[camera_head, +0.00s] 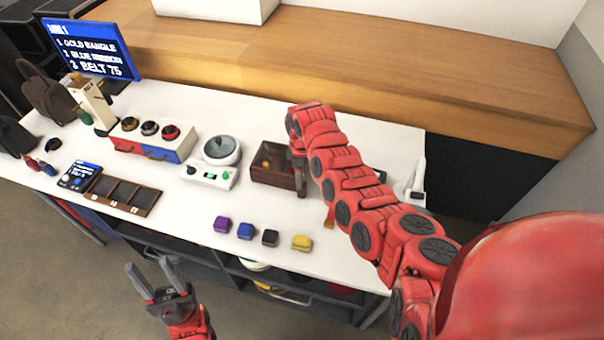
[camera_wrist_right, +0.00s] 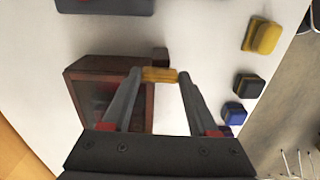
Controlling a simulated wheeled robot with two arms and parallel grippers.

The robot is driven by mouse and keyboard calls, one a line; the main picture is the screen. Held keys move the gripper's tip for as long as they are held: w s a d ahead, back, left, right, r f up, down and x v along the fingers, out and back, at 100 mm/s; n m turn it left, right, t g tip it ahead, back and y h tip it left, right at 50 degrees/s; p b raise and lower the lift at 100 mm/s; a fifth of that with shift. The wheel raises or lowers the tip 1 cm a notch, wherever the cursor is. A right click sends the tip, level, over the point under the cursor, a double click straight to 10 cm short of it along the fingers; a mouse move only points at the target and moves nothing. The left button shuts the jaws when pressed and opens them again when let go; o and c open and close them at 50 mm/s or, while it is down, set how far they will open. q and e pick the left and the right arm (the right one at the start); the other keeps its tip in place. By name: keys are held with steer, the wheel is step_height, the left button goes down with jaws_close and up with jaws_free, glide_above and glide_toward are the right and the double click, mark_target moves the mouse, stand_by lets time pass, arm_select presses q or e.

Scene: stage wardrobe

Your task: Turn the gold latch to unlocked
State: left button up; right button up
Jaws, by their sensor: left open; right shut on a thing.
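The gold latch (camera_wrist_right: 151,75) shows in the right wrist view as a small gold bar by the corner of a dark brown wooden box (camera_wrist_right: 88,70). My right gripper (camera_wrist_right: 159,76) is shut on it, with one finger at each end. In the head view the box (camera_head: 262,177) stands on the white table, and my right gripper (camera_head: 299,182) is at its right side. The latch is hidden there, and its lock setting cannot be told. My left gripper (camera_head: 149,267) is open and empty, in front of the table's near edge.
Purple, blue, black and yellow blocks (camera_head: 302,243) lie in a row near the front edge. A round-dial device (camera_head: 222,150) stands left of the box. A compartment tray (camera_head: 125,195) and a blue screen (camera_head: 91,47) are farther left.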

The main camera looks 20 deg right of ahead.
steer(key=shift+n, duration=0.3)
steer(key=o, duration=1.4)
steer(key=shift+r, duration=0.1)
step_height(320, 180, up, 8)
steer(key=shift+w+r+b, duration=0.1)
steer(key=shift+w+b, duration=0.05)
steer(key=shift+b, duration=1.05)
step_height(320, 180, up, 9)
steer(key=shift+p, duration=0.3)
